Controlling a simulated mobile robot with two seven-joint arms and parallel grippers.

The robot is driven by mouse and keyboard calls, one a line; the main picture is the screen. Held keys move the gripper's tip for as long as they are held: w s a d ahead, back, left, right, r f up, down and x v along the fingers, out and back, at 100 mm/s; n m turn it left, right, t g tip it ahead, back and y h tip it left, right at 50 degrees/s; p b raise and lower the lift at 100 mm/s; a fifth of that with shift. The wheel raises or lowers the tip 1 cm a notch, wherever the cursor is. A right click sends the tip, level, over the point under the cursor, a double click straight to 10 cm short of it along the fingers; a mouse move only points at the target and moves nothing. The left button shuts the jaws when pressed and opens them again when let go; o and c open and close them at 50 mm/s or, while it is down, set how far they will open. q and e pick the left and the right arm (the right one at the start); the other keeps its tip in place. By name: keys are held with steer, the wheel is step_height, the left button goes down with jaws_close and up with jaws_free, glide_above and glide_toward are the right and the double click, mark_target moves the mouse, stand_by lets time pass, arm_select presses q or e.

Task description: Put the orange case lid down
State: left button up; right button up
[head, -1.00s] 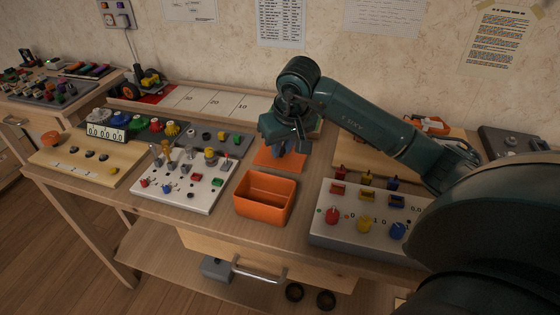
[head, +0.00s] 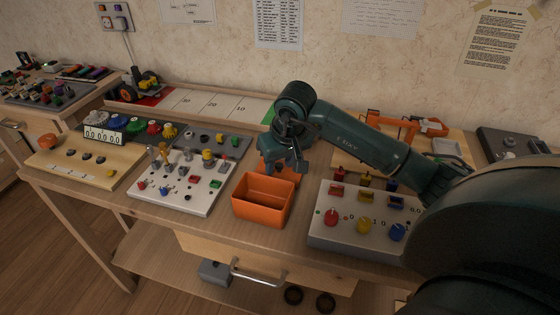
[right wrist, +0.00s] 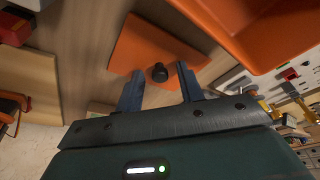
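The orange case (head: 263,211), an open box, stands on the bench in the head view; its corner (right wrist: 262,35) shows at the upper right of the right wrist view. The flat orange lid (right wrist: 135,45) with a black knob (right wrist: 159,73) lies beside it, apparently on the wood. In the head view the lid is mostly hidden behind my gripper. My right gripper (head: 284,168) is just behind the case. In the right wrist view its fingers (right wrist: 161,87) are apart, with the knob in line with the gap and clear space on both sides. My left gripper is not in view.
A white panel with knobs and switches (head: 319,236) stands right of the case. Another white panel (head: 205,199) stands close on its left. A wooden board with an orange frame (head: 395,122) is behind my right arm. A numbered strip (head: 215,103) runs along the back.

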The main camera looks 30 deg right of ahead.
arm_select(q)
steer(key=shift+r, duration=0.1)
arm_select(e)
steer(key=shift+r, duration=0.1)
steer(key=shift+r, duration=0.25)
arm_select(q)
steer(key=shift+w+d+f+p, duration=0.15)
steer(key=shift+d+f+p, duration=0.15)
steer(key=shift+p, duration=0.35)
arm_select(e)
steer(key=v, duration=1.1)
steer(key=shift+s+r, duration=0.2)
steer(key=shift+r, duration=0.1)
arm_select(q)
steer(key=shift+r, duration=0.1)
